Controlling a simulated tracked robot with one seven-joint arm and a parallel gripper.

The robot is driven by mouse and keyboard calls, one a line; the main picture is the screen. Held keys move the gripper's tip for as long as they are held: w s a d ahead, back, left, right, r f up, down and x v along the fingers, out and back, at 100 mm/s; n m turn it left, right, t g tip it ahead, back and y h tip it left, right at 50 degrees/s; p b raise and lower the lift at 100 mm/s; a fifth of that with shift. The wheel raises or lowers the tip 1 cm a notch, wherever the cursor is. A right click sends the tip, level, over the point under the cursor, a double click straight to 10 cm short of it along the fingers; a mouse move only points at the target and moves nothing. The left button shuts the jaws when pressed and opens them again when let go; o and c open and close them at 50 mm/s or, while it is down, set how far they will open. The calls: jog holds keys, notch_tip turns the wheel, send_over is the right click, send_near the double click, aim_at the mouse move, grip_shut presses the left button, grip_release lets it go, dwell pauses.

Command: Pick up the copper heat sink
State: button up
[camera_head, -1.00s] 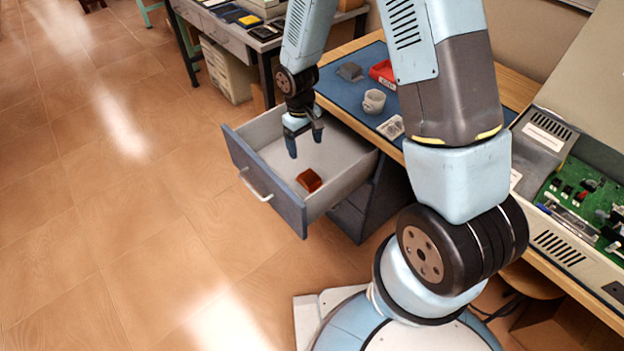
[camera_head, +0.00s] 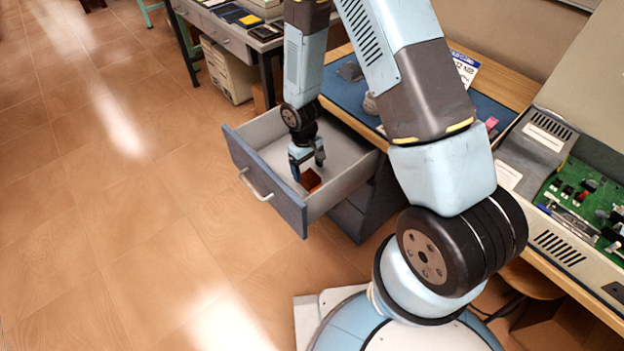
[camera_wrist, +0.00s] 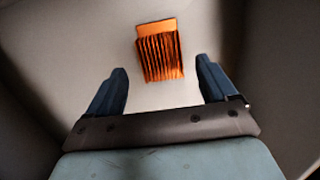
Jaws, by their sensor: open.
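The copper heat sink (camera_head: 311,181) lies on the floor of the open drawer (camera_head: 272,130), near its front right corner. In the wrist view the heat sink (camera_wrist: 160,52) is an orange finned block, a little beyond the fingertips and roughly centred between them. My gripper (camera_head: 308,172) is inside the drawer space, pointing down, just above and beside the heat sink. The fingers hide part of the heat sink in the head view.
An open device with a green circuit board (camera_head: 585,190) is at right. The tiled floor at left is clear.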

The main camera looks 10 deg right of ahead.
aim_at(309, 176)
jog(key=shift+s+d+f, duration=0.1)
jog(key=shift+s+f, duration=0.05)
jog(key=shift+f, duration=0.9)
jog(key=shift+s+d+f, duration=0.1)
jog(key=shift+s+f, duration=0.05)
jog(key=shift+f, duration=0.85)
jog(key=c, duration=0.8)
